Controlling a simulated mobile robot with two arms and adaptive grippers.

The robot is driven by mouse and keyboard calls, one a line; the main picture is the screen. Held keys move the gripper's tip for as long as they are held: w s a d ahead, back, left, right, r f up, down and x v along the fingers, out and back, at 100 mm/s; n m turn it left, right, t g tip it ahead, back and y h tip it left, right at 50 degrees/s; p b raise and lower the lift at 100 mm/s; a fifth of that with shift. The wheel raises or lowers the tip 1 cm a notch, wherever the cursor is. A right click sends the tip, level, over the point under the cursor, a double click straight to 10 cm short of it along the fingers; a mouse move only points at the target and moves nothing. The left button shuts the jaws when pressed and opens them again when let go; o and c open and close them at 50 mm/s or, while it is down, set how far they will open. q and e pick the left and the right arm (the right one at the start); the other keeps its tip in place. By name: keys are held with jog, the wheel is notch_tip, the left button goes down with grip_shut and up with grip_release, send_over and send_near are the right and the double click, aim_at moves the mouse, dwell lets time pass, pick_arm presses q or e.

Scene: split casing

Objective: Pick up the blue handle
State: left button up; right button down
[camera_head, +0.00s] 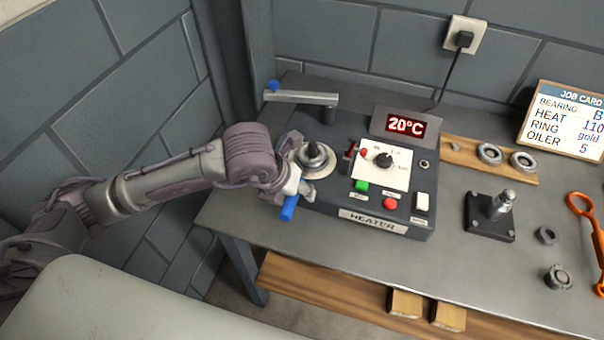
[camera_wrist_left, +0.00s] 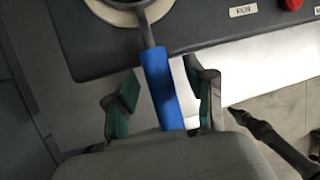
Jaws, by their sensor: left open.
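The blue handle (camera_head: 288,208) sticks out from the left front of the heater, past the table's front edge. In the left wrist view the blue handle (camera_wrist_left: 162,90) runs from a dark grey stem down between the two fingers. My left gripper (camera_head: 290,189) is at the handle and partly covers it. In the left wrist view my left gripper (camera_wrist_left: 163,98) is open, with a green-padded finger on each side of the handle and gaps visible. The handle's near end is hidden behind the gripper body. My right gripper does not show clearly.
The heater (camera_head: 372,216) stands beside the handle, with a dial, buttons and a 20°C display (camera_head: 406,124). A grey bar (camera_head: 300,97) with a blue knob is behind. A wooden board (camera_head: 470,151) holds rings. A black stand (camera_head: 490,222) is to the right.

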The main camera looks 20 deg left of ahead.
pick_arm(q)
jog(key=c, duration=0.7)
grip_shut()
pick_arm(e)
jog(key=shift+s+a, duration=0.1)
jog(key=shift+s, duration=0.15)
